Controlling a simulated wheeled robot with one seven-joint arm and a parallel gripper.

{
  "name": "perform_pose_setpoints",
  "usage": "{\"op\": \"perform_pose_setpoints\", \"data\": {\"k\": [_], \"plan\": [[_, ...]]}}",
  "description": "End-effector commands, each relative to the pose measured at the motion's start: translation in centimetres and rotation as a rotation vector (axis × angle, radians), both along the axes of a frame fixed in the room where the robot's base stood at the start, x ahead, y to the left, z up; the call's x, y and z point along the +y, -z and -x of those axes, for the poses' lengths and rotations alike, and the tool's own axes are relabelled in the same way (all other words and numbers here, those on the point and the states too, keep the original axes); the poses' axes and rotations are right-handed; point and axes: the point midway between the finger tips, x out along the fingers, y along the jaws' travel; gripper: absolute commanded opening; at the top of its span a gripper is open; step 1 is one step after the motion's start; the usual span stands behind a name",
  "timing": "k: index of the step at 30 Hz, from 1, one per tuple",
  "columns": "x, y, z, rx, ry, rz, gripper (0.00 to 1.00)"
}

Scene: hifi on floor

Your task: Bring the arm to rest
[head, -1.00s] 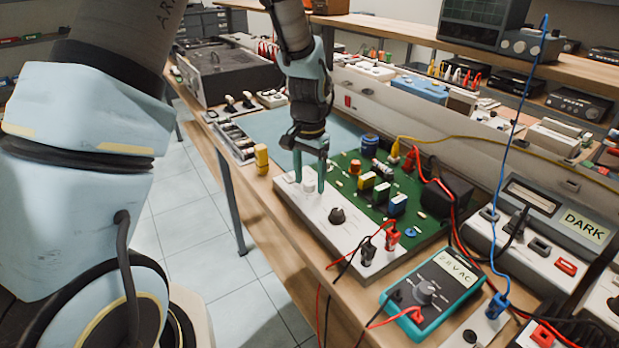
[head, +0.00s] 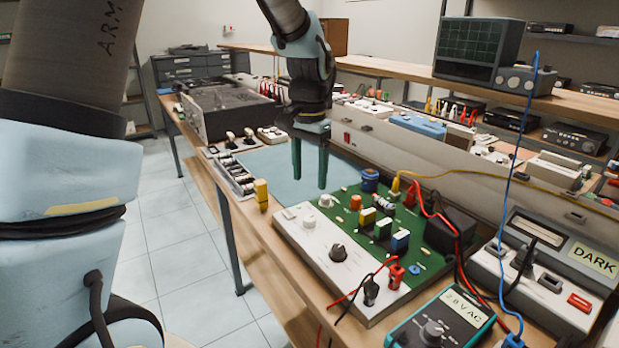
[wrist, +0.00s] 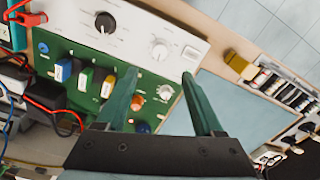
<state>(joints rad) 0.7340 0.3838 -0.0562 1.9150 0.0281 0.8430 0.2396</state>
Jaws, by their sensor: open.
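My gripper (head: 310,167) is open and empty, with its two green fingers pointing down. In the head view it hangs above the blue-grey mat (head: 262,165), just behind the far left end of the green circuit board (head: 345,213). In the wrist view the gripper (wrist: 165,92) shows its two fingers apart, with the board and its white control panel (wrist: 140,30) beyond them. Nothing is between the fingertips. The white knob (head: 309,221) and the black knob (head: 338,252) sit on the panel, clear of the fingers.
A multimeter (head: 440,325) lies at the front right of the bench. Red, black, blue and yellow leads run around the board's right side. A yellow block (head: 262,193) and a parts tray (head: 232,175) lie left of the mat. A raised shelf (head: 400,78) runs along the back.

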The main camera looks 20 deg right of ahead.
Motion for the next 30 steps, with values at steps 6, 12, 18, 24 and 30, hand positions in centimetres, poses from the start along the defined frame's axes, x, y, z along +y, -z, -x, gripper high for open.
{"op": "perform_pose_setpoints", "data": {"k": [6, 12, 18, 24, 30], "plan": [[0.0, 0.0, 0.0, 0.000, 0.000, 0.000, 0.69], [3.3, 0.1, -0.9, -0.009, -0.085, 0.008, 0.69], [15.4, 0.8, -1.7, -0.046, -0.423, 0.037, 0.69], [25.8, 2.0, 1.3, -0.091, -0.761, 0.066, 0.69], [30.0, 2.7, 3.9, -0.117, -0.928, 0.080, 0.69]]}}
